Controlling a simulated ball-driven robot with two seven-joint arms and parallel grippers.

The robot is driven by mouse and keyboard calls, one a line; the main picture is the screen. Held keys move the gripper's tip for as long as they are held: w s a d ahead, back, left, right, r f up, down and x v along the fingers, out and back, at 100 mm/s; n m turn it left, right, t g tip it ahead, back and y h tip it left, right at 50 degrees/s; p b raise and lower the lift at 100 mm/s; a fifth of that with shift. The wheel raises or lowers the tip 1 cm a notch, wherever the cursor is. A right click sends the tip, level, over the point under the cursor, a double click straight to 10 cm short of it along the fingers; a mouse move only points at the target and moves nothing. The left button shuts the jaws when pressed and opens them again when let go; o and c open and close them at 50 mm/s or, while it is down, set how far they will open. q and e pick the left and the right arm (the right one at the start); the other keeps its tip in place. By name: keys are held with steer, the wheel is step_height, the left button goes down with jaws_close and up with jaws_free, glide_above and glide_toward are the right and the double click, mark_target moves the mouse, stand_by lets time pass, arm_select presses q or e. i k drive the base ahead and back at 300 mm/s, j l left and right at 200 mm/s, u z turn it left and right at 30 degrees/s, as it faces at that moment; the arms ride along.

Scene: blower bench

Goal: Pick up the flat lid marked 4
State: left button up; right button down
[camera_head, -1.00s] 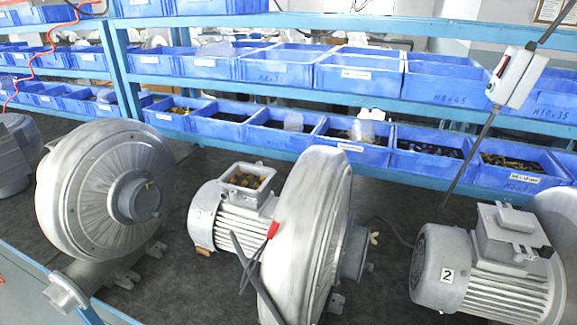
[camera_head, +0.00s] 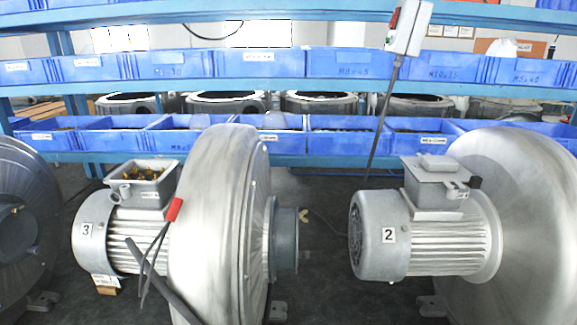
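No lid with a readable 4 shows. A grey flat lid (camera_head: 437,163) covers the terminal box (camera_head: 432,190) on top of the motor marked 2 (camera_head: 388,236); I cannot read a number on it. The motor marked 3 (camera_head: 86,229) has an open terminal box (camera_head: 143,184) with brass-coloured parts inside. Neither of my grippers is in view.
Blue shelves with blue bins (camera_head: 345,143) run behind. A grey control box (camera_head: 409,27) hangs at upper right. Dark floor shows between the blowers.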

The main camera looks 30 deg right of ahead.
mark_target(428, 168)
steer(key=z, duration=1.75)
